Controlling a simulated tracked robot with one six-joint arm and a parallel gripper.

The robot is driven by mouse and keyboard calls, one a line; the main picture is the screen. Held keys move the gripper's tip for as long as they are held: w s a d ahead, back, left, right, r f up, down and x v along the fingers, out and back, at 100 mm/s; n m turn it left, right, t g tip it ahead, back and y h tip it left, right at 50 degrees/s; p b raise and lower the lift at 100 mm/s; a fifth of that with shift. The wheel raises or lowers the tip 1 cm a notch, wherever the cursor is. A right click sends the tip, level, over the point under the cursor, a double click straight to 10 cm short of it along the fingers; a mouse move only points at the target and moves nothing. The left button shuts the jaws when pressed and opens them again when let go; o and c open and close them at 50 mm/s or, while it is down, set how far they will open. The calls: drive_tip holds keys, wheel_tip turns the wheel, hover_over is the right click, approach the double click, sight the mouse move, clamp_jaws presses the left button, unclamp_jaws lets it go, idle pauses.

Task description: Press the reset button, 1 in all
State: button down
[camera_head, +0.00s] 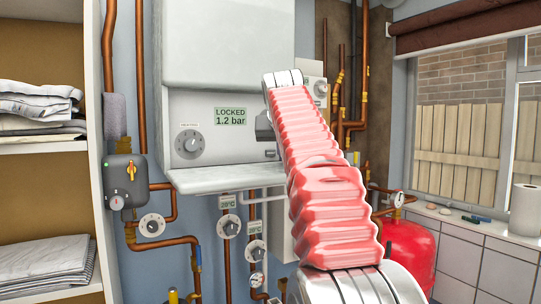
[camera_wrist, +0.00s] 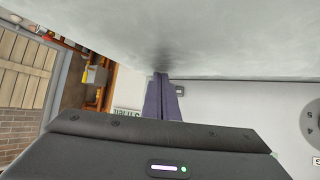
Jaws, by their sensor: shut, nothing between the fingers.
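The white boiler (camera_head: 226,60) hangs on the wall, and its display (camera_head: 230,116) reads "LOCKED 1.2 bar". A small dark fitting (camera_head: 270,153), possibly the reset button, sits low on the panel, right of the display. A similar small dark piece (camera_wrist: 179,90) shows just right of the fingers in the wrist view. My gripper (camera_head: 262,128) is in front of the panel, partly hidden by my arm. In the wrist view my gripper (camera_wrist: 161,76) is shut and empty, its tips close to the pale boiler surface. I cannot tell whether they touch it.
A round dial (camera_head: 190,142) is left of the display. Copper pipes with valves and gauges run below the boiler. A red tank (camera_head: 408,252) stands at right, below the window. Shelves with folded linen (camera_head: 42,108) are at left.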

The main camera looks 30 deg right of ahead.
sight(277, 163)
drive_tip(key=shift+w+d, duration=0.1)
drive_tip(key=shift+w, duration=1.75)
idle(0.8)
drive_tip(key=shift+w+r, duration=0.1)
drive_tip(key=shift+w, duration=0.3)
drive_tip(key=shift+s, duration=0.1)
idle(0.3)
drive_tip(key=shift+s, duration=0.35)
drive_tip(key=shift+s, duration=2.5)
drive_tip(key=shift+a, duration=0.3)
